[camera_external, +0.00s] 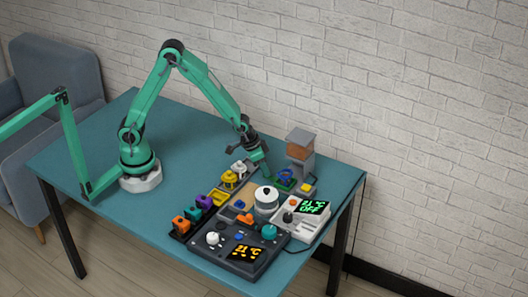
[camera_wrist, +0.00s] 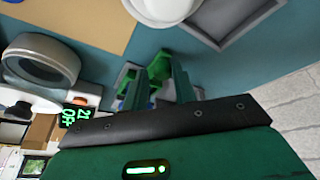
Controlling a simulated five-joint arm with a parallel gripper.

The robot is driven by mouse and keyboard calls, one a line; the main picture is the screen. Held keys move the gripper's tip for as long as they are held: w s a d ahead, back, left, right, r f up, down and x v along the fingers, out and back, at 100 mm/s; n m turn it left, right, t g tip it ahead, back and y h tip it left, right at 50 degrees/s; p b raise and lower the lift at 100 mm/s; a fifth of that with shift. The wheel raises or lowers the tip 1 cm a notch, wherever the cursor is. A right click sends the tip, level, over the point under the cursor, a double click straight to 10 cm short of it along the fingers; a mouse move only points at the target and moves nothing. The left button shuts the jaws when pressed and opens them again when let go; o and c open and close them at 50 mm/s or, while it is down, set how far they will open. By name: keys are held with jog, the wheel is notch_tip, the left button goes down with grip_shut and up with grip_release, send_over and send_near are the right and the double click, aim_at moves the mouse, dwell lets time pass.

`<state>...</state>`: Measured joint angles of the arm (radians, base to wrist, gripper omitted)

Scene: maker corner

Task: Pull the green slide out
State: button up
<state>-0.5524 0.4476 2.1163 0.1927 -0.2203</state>
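A small green piece (camera_external: 284,185), which looks like the green slide, is at the foot of the grey tower with a blue part above it. In the wrist view a green piece (camera_wrist: 158,68) shows just beyond my fingertips, on or against a light grey part. My gripper (camera_external: 265,172) points down beside the green piece, on its left. In the wrist view my gripper (camera_wrist: 157,88) has its two fingers apart, with a gap between them. A blue part shows low in that gap. I cannot tell whether a finger touches the green piece.
A grey tower (camera_external: 301,146) with a brown window stands behind. A white lidded pot (camera_external: 266,199) is in front. A white box (camera_external: 302,222) and a dark panel (camera_external: 240,251) with lit displays lie nearer.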

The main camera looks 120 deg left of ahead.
jog(key=shift+o, duration=1.4)
jog(key=shift+d, duration=0.15)
jog(key=v, duration=0.7)
jog(key=shift+r, duration=0.35)
jog(key=shift+s, duration=0.1)
jog(key=shift+d, duration=0.1)
jog(key=s+d+r+m+t+h, duration=0.1)
jog(key=s+d+r+m, duration=0.3)
jog(key=d+r, duration=0.8)
jog(key=s+d+r+m+h, duration=0.1)
jog(key=s+d+m, duration=0.3)
jog(key=s+d, duration=0.6)
jog(key=shift+r+m+t, duration=0.4)
jog(key=shift+r, duration=0.5)
